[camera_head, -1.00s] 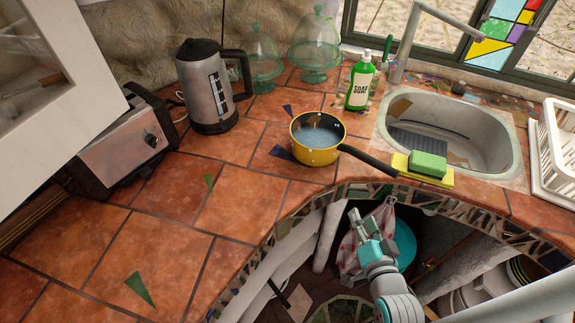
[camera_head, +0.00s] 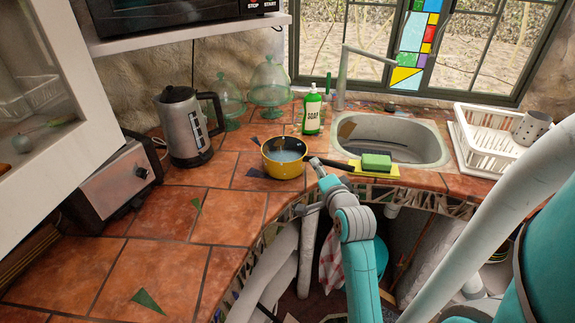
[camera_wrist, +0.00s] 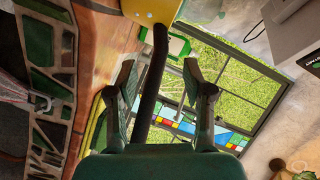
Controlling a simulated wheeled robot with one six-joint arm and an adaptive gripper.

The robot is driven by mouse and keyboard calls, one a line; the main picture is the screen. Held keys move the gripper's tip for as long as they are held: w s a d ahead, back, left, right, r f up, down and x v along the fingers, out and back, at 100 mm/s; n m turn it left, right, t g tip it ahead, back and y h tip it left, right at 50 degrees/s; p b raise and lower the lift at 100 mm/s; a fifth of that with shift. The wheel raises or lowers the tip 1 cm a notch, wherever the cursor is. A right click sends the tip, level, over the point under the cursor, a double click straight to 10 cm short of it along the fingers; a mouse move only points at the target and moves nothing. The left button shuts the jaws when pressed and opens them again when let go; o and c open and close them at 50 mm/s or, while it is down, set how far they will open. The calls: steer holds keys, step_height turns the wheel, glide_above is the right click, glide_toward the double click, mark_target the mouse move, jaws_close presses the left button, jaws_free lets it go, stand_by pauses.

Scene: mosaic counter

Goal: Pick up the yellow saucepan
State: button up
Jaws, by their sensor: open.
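The yellow saucepan (camera_head: 284,170) stands upright on the tiled counter, left of the sink, with something pale inside. Its black handle points right, toward the sponge. My gripper (camera_wrist: 160,80) is open, with one finger on each side of the dark handle (camera_wrist: 154,75) in the wrist view. The jaws look apart from the handle. The saucepan's yellow body (camera_wrist: 150,9) is cut off at the top of that view. In the head view my arm reaches up to the counter's front edge beside the handle, and it partly hides the gripper.
A green sponge (camera_head: 376,160) on a yellow cloth lies right of the handle by the sink (camera_head: 440,148). A soap bottle (camera_head: 312,110) stands behind the saucepan. A kettle (camera_head: 186,130) and toaster (camera_head: 115,185) are at left. Front-left tiles are mostly clear.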

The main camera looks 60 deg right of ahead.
mark_target(311, 158)
steer(key=x, duration=0.8)
steer(key=shift+a, duration=0.1)
jaws_close()
steer(key=shift+r, duration=0.15)
